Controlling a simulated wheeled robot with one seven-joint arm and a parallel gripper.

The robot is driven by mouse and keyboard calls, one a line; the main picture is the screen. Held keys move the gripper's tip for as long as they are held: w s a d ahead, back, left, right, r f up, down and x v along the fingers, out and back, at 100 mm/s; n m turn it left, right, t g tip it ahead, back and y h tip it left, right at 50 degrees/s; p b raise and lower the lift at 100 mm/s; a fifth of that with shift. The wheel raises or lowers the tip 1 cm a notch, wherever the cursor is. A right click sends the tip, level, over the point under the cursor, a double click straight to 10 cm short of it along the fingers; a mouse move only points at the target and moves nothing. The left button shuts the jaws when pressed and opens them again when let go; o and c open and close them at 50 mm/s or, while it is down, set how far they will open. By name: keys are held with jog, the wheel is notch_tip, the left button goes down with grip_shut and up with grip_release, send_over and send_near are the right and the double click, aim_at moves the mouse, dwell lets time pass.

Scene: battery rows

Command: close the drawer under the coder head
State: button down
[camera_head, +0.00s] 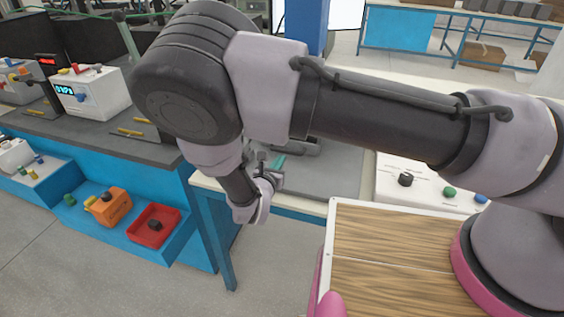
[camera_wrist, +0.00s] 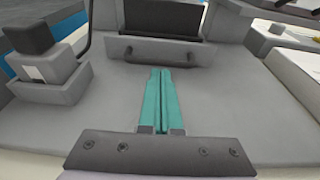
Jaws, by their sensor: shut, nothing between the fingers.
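In the wrist view, a grey drawer front (camera_wrist: 215,53) with a dark bar handle (camera_wrist: 160,61) stands across the top middle. A black area (camera_wrist: 163,20), which looks like the drawer's inside, shows above the front, so the drawer appears pulled out. My gripper (camera_wrist: 160,72) has teal fingers pressed together with nothing between them. Its tips point at the handle and overlap its lower edge in the picture; I cannot tell whether they touch. In the head view, my gripper (camera_head: 278,163) is over the grey worktop, and my arm hides most of the drawer unit. The coder head is not clearly seen.
A grey block with a dark top (camera_wrist: 45,65) stands left of the fingers. A white box with knobs (camera_head: 428,185) is right of the worktop. A blue bench (camera_head: 185,200) with a red tray (camera_head: 152,228) is at left. The grey worktop (camera_wrist: 230,110) is clear around my fingers.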

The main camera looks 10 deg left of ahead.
jog(key=v, duration=1)
jog(key=shift+s, duration=0.1)
jog(key=w+d+r+m+g+h, duration=0.3)
jog(key=w+d+r+m+g, duration=0.25)
jog(key=d+r+m, duration=0.5)
jog(key=w+d+r+m+g+h, duration=0.2)
jog(key=w+d+r+m+g, duration=0.4)
jog(key=d+r+m, duration=0.5)
jog(key=s+d+r+m+t+y, duration=0.1)
jog(key=s+d+r+m+y, duration=0.3)
jog(key=d+r+m, duration=0.5)
jog(key=s+d+r+m+t+y, duration=0.2)
jog(key=s+d+r+m+y, duration=0.2)
jog(key=s+d+r+m, duration=0.3)
jog(key=d+r+m, duration=0.1)
jog(key=d+r, duration=0.2)
jog(key=r, duration=0.4)
jog(key=shift+s+d+m, duration=0.2)
jog(key=shift+s+m, duration=0.15)
